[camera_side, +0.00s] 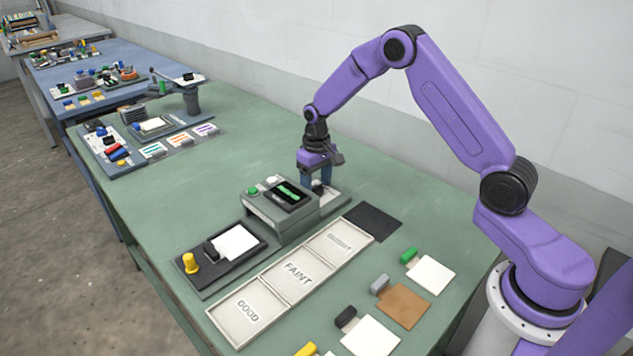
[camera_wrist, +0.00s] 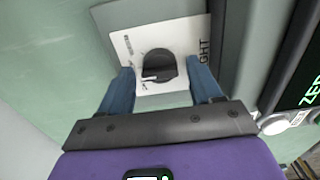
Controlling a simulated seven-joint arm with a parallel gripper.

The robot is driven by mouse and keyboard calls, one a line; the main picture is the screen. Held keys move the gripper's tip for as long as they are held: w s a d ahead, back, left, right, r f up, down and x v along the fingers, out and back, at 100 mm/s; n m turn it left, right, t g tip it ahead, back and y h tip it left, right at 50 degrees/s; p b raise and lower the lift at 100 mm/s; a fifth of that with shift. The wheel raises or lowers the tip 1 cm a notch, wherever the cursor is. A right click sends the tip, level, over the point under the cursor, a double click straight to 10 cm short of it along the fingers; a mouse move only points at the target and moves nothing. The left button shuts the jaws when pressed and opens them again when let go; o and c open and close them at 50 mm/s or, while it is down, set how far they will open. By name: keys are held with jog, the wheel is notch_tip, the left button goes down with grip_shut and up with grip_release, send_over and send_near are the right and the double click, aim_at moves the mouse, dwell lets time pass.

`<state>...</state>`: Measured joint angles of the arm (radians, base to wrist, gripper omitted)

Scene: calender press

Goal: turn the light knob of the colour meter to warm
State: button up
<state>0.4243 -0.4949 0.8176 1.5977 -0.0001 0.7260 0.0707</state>
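The colour meter (camera_side: 281,213) is a grey box with a dark screen on the green table; part of its screen also shows at the right of the wrist view (camera_wrist: 303,75). The light knob (camera_wrist: 159,66) is round and black with a white pointer mark, on a white plate (camera_wrist: 185,32) lettered "GHT". The mark points toward the lower left of that view. My gripper (camera_wrist: 164,90) is open, its blue fingers on either side of the knob and apart from it. In the side view, my gripper (camera_side: 318,185) is behind the meter and partly hides the knob.
A green button (camera_side: 252,191) and a white button sit on the meter's top. In front are a dark tray with a yellow knob (camera_side: 190,263) and a white sorting tray (camera_side: 297,271). Sample cards (camera_side: 403,304) lie at right.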

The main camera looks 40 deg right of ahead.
jog(key=c, duration=0.8)
jog(key=shift+m, duration=0.3)
jog(key=m, duration=0.4)
jog(key=shift+m, duration=2.2)
jog(key=shift+r, duration=0.1)
jog(key=o, duration=1.1)
jog(key=shift+c, duration=0.2)
